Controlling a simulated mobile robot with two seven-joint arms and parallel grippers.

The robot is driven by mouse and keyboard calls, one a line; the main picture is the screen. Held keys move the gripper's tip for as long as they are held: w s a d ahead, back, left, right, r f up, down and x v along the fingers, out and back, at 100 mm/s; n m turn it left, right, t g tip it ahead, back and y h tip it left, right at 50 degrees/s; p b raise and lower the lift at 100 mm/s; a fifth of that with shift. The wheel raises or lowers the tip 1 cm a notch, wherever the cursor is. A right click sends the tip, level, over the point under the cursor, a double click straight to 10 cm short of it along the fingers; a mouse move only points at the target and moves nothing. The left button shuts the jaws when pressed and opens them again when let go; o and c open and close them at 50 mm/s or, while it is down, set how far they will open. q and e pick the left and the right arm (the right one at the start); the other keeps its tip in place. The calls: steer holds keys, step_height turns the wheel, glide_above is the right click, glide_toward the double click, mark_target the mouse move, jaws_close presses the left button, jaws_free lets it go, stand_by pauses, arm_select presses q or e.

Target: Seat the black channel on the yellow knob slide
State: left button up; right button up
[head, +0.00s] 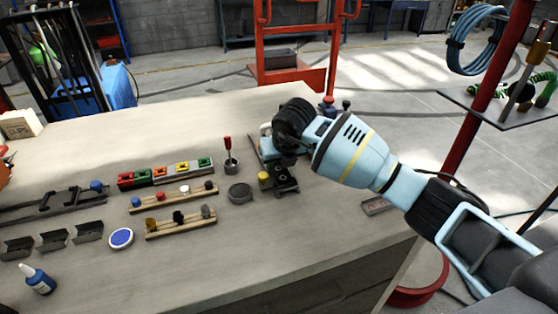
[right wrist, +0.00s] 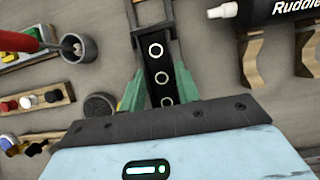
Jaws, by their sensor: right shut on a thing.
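My right gripper (head: 284,160) reaches down from the right over the bench. In the right wrist view its green fingers (right wrist: 157,98) are shut on the black channel (right wrist: 158,70), a dark strip with pale rings along it. In the head view the black channel (head: 286,182) shows below the gripper, beside the yellow knob (head: 264,178). A dark rail (right wrist: 150,18) extends beyond the channel in the wrist view. The gripper hides much of the slide, and I cannot tell whether the channel touches it. The yellow knob is not visible in the wrist view. My left gripper is not in view.
Left of the gripper are a round dark tin (head: 240,193), a cup with a red-handled tool (head: 231,163), and wooden racks of knobs (head: 181,222). A black bottle (right wrist: 275,10) lies close right in the wrist view. The bench front (head: 280,250) is clear.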

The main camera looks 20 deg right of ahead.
mark_target(279, 169)
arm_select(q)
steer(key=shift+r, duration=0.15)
arm_select(e)
steer(key=shift+f, duration=0.15)
stand_by(0.5)
steer(key=o, duration=1.5)
steer(key=shift+c, duration=0.2)
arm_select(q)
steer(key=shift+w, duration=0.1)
arm_select(e)
steer(key=shift+r+p, duration=1.25)
steer(key=shift+r, duration=1.9)
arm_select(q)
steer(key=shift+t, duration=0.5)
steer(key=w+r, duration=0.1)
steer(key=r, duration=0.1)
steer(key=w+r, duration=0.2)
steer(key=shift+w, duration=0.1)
arm_select(e)
steer(key=shift+f, duration=0.15)
